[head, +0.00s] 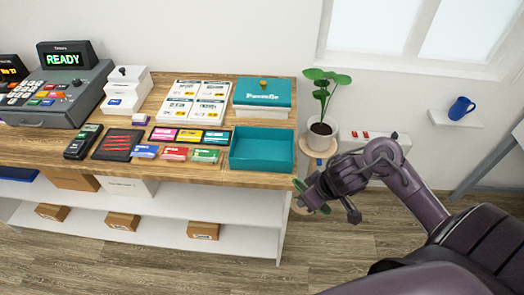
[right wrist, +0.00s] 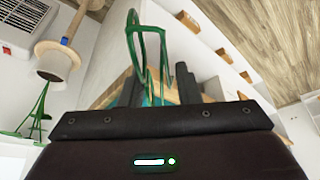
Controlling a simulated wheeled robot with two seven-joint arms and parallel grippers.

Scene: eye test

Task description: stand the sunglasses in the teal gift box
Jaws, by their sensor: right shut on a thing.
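The open teal gift box (head: 262,164) sits at the right front corner of the wooden counter, and its inside looks empty. My right gripper (head: 312,194) is just off the counter's right end, lower right of the box. It is shut on the green-framed sunglasses (head: 301,185), partly hidden by the gripper in the head view. In the right wrist view the sunglasses (right wrist: 148,47) stick up from between the dark fingers (right wrist: 160,90), with a bit of teal behind them. My left gripper is not in view.
A teal-lidded box (head: 262,92) stands behind the gift box. Small coloured boxes (head: 174,154) and a card tray (head: 190,135) lie to its left. A potted plant (head: 321,127) on a round stand is close to my right arm. A cash register (head: 62,90) stands at far left.

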